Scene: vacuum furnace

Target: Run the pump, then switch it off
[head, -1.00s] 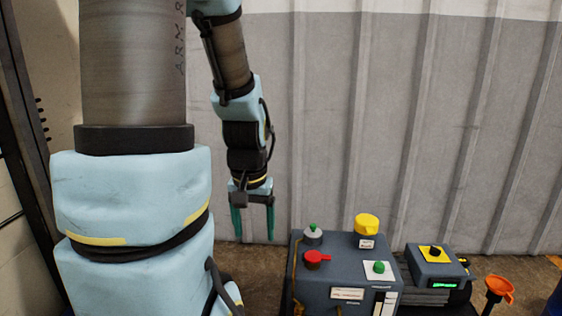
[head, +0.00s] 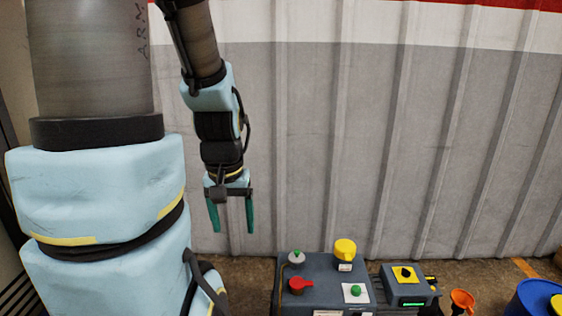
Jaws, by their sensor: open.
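My gripper (head: 231,215) hangs with its two green fingers pointing down and apart, open and empty. It is in the air to the left of and above the dark grey machine (head: 322,283), apart from it. On the machine's top are a yellow knob (head: 345,248), a red handle (head: 300,284), a green button on a white plate (head: 355,291), and a grey knob with a green top (head: 296,258). To its right, a smaller grey box (head: 410,284) carries a black knob on a yellow plate (head: 404,273) and a lit green display (head: 411,303). I cannot tell which control runs the pump.
An orange funnel (head: 462,299) stands right of the small box. A blue drum (head: 536,298) is at the lower right corner. A ribbed grey wall (head: 340,140) closes off the back. The air between my gripper and the machine looks clear.

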